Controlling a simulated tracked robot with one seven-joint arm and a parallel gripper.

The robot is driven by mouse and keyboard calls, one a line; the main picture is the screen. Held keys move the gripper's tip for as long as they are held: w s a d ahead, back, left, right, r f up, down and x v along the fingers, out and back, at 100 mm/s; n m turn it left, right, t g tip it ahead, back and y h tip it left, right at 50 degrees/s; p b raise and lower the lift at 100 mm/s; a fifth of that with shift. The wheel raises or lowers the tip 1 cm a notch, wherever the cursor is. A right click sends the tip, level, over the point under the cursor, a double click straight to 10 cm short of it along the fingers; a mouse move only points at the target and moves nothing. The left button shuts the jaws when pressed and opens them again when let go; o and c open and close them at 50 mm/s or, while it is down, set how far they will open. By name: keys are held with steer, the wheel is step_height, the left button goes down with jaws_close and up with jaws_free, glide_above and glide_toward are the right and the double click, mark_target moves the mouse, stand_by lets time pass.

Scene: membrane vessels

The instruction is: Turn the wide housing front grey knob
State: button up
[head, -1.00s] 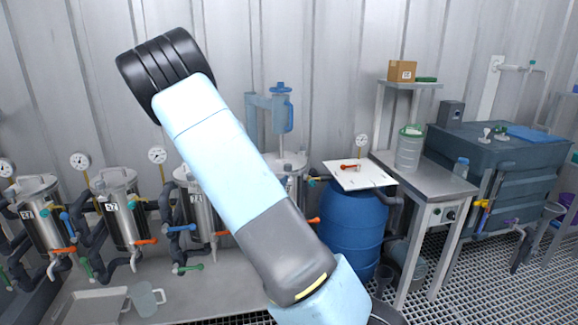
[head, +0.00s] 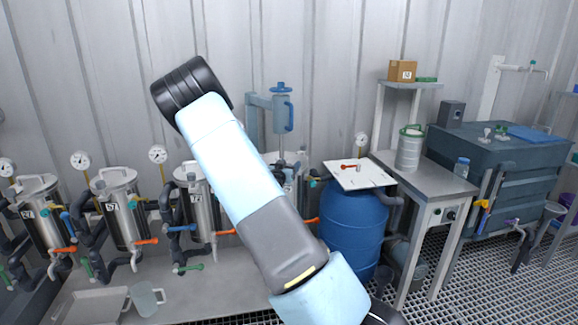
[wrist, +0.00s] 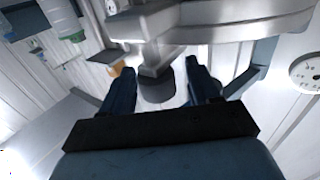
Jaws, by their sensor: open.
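The wide housing is a large silver metal body (wrist: 230,30) across the top of the wrist view. A dark grey knob (wrist: 156,91) projects from its lower part. My gripper (wrist: 160,68) is open, with one dark blue finger on each side of the knob. Gaps show between the knob and both fingers, so I see no contact. In the head view my arm crosses the middle and hides my gripper. A metal vessel (head: 297,160) is partly visible behind my arm there; I see no grey knob on it.
Several steel vessels (head: 117,205) with gauges and coloured valves stand on the bench at left. A white gauge (wrist: 308,72) is at the right of the wrist view. A blue barrel (head: 352,228) stands right of my arm, with a white board (head: 345,178) on top.

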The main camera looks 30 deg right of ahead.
steer(key=shift+w+d, duration=0.4)
steer(key=shift+d, duration=0.05)
steer(key=shift+c, duration=0.3)
steer(key=c, duration=0.9)
